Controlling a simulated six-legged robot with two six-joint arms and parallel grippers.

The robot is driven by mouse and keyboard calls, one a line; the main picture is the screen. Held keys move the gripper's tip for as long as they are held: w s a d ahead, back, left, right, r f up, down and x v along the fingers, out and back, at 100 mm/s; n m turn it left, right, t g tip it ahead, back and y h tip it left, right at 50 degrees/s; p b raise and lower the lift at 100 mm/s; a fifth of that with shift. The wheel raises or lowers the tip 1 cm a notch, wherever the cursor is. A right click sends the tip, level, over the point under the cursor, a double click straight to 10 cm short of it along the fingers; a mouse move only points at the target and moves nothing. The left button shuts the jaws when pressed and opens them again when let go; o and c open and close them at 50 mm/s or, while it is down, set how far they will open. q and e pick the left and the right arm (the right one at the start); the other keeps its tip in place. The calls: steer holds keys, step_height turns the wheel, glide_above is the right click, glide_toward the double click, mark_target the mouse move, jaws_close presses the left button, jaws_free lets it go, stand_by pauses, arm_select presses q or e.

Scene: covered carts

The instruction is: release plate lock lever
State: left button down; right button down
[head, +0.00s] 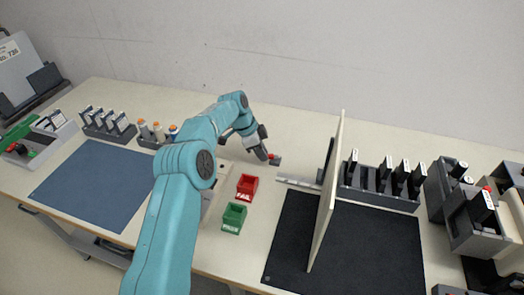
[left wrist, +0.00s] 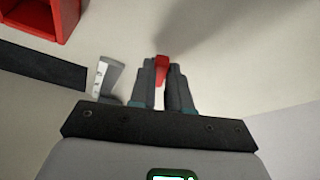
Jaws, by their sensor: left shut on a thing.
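The lock lever shows as a small red handle (head: 271,155) on a dark grey base (head: 276,161) on the table, right of the middle's back. My left gripper (head: 263,154) reaches down to it from the left. In the left wrist view my left gripper (left wrist: 164,72) is shut on the red handle (left wrist: 162,66), which stands out between the fingertips. The fingers hide part of the handle and its base. My right gripper is not in view.
A red FAIL bin (head: 247,186) and a green PASS bin (head: 234,217) stand in front of the gripper. A blue mat (head: 90,185) lies left.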

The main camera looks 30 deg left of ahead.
arm_select(q)
steer(key=shift+a+r, duration=0.15)
stand_by(0.3)
steer(key=c, duration=1.2)
jaws_free()
steer(key=shift+o, duration=0.6)
steer(key=shift+r, duration=0.25)
steer(key=p+v, duration=0.2)
steer(key=v, duration=1.4)
steer(key=shift+s, duration=0.15)
steer(key=shift+a+f, duration=0.1)
steer(key=shift+f, duration=0.1)
